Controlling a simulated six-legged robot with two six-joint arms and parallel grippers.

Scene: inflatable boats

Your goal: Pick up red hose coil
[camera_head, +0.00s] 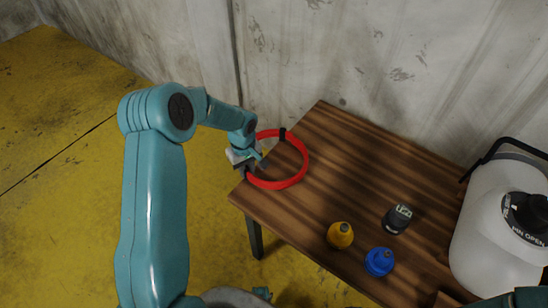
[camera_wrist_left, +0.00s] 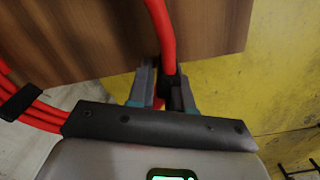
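The red hose coil (camera_head: 303,160) is a ring with black straps, at the left edge of the wooden table, part of it out past the edge. My left gripper (camera_head: 247,165) is at the coil's left side. In the left wrist view the red hose (camera_wrist_left: 162,35) runs down between the fingertips (camera_wrist_left: 164,85), with a dark strap there. The fingers look closed around the hose; their contact is partly hidden. More of the coil, with another strap, shows at that view's left. My right gripper is not in view.
A large white canister (camera_head: 480,225) stands at the right. A pale wall is behind; yellow floor lies open to the left.

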